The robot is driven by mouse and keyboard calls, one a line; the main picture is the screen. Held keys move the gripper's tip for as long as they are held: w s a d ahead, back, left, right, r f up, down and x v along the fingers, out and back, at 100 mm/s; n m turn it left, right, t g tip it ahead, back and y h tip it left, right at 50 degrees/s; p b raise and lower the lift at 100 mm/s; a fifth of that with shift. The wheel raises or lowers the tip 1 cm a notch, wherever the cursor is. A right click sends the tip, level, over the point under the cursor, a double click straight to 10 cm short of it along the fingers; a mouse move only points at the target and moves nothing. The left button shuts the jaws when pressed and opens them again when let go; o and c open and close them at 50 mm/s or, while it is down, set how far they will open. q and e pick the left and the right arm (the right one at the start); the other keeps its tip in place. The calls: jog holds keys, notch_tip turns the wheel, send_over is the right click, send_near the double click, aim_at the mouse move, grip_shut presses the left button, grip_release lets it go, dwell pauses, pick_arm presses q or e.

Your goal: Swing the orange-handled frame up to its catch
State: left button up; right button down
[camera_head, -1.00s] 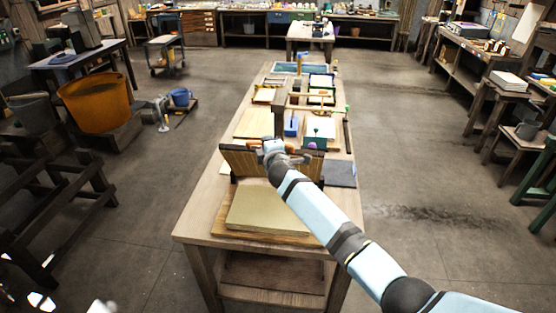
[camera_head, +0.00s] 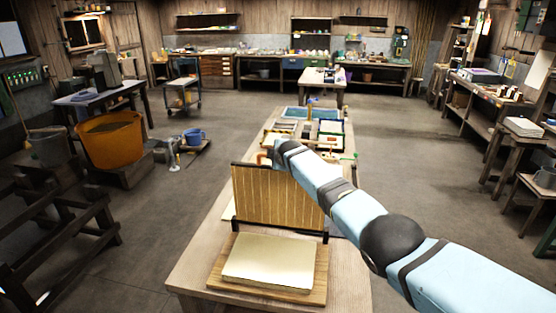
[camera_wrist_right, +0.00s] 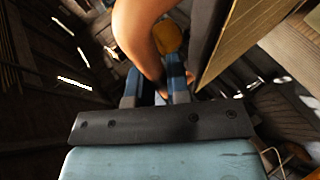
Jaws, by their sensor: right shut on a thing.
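The slatted wooden frame (camera_head: 278,200) stands steeply raised across the bench, its dark lower edge near the bench top. Its orange handle (camera_head: 263,158) is at the upper left of the frame and also shows large in the right wrist view (camera_wrist_right: 138,30). My right gripper (camera_head: 273,154) is at the handle, with its arm reaching in from the right. In the right wrist view its blue fingers (camera_wrist_right: 157,88) are closed around the handle, beside the frame's slatted face (camera_wrist_right: 240,45). I cannot make out the catch. My left gripper is not in view.
A pale block (camera_head: 270,262) lies on a wooden board (camera_head: 222,288) at the near end of the bench (camera_head: 190,275). Several trays and tools lie on the bench behind the frame, partly hidden by it and my arm.

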jog(key=shift+w+d, duration=0.1)
jog(key=shift+w, duration=0.3)
jog(key=c, duration=1.1)
grip_release()
